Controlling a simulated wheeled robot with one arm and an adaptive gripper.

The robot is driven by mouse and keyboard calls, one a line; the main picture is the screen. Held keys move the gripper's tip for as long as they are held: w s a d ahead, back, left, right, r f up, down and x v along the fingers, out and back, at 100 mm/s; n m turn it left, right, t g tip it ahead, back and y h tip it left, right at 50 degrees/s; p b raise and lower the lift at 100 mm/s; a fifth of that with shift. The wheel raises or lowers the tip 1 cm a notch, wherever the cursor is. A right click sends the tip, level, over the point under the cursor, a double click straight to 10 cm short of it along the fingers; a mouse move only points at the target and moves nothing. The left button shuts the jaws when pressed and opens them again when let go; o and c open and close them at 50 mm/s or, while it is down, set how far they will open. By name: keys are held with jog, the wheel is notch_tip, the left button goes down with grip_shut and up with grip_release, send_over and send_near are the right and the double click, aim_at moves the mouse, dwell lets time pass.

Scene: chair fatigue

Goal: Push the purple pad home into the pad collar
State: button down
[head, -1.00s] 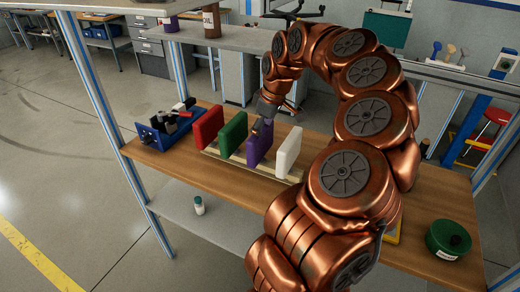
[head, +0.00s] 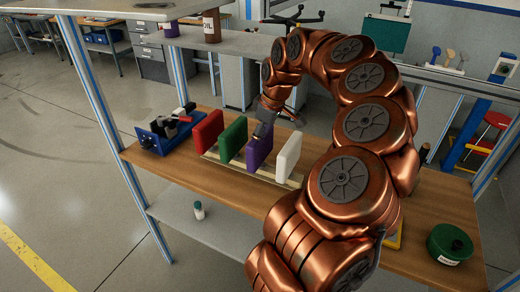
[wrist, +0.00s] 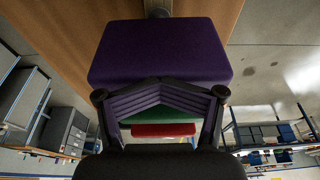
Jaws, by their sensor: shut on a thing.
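The purple pad (head: 260,148) stands upright on a pale rack (head: 272,177) on the wooden bench, between the green pad (head: 233,137) and the white pad (head: 288,156). My gripper (head: 263,130) is at its top edge, shut on the purple pad. In the wrist view the purple pad (wrist: 160,50) spans the area just beyond my dark fingers (wrist: 160,92); the grip contact itself is hidden. A grey round part (wrist: 158,9) shows past the pad's far edge; I cannot tell whether it is the pad collar.
A red pad (head: 206,132) stands left of the green one, beside a blue vise-like fixture (head: 167,137). A green round tin (head: 450,244) sits at the bench's right end. A grey upper shelf (head: 225,43) lies behind the arm.

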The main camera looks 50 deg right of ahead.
jog(key=shift+r, duration=0.15)
jog(key=shift+r, duration=0.35)
jog(key=shift+s+a+r, duration=0.15)
jog(key=shift+r, duration=0.45)
jog(key=shift+r+p, duration=0.2)
jog(key=shift+p, duration=0.1)
jog(key=shift+w+r, duration=0.2)
jog(key=shift+r, duration=0.5)
jog(key=shift+r, duration=0.1)
jog(key=shift+w+p+v, duration=0.2)
jog(key=shift+p+v, duration=0.2)
jog(key=shift+v, duration=0.55)
jog(key=shift+w+p+v, duration=0.25)
jog(key=shift+p+v, duration=0.15)
jog(key=shift+v, duration=0.6)
jog(key=shift+r, duration=0.1)
